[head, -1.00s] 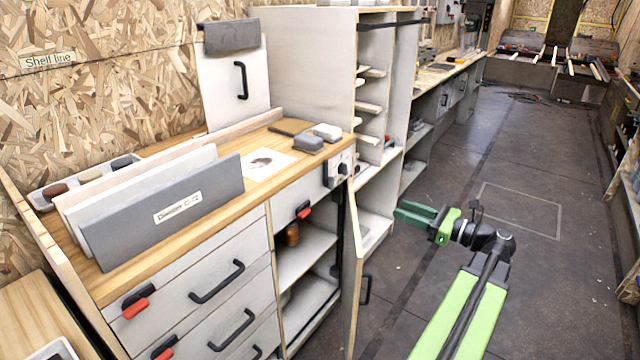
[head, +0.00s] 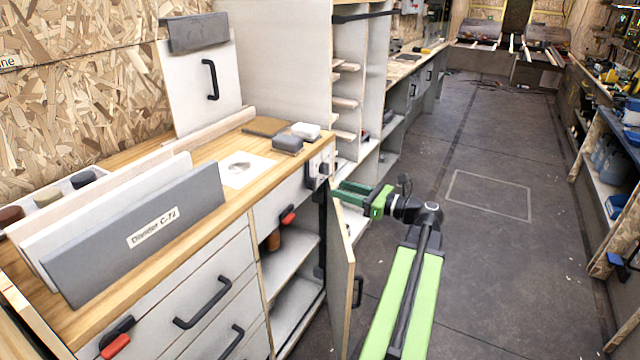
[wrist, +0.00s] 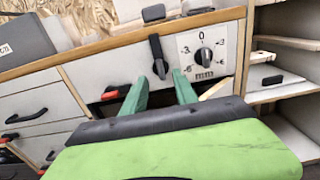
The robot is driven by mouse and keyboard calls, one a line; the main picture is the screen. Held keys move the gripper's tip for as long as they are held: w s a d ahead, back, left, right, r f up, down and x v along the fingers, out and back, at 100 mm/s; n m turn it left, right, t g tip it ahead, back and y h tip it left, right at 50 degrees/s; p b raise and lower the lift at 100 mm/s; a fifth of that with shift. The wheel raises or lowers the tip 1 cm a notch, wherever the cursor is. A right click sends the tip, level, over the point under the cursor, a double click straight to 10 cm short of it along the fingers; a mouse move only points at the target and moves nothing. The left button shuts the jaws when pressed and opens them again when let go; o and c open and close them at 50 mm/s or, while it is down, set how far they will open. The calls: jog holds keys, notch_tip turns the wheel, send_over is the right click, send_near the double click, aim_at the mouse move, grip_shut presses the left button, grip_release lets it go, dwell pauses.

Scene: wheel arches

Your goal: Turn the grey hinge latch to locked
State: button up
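A dark grey lever (wrist: 158,57), which looks like the hinge latch, hangs roughly straight down on the cabinet front in the wrist view, just left of a dial plate. No mark shows which position is locked. In the head view the lever (head: 311,178) is small, at the counter's right front corner. My gripper (wrist: 161,75) is open and empty. In the head view my gripper (head: 340,192) is at the cabinet's right end.
The numbered dial (wrist: 204,57) sits right of the lever. A cabinet door (head: 341,275) stands ajar below my gripper. Red-tipped latches (head: 288,216) sit on the cabinet front. Grey blocks (head: 288,144) lie on the counter. The floor (head: 480,270) to the right is clear.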

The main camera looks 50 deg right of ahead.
aim_at(316, 182)
jog(key=x, duration=0.8)
jog(key=shift+s, duration=0.1)
jog(key=shift+c, duration=0.4)
grip_shut()
jog(key=shift+d, duration=0.1)
dwell(0.4)
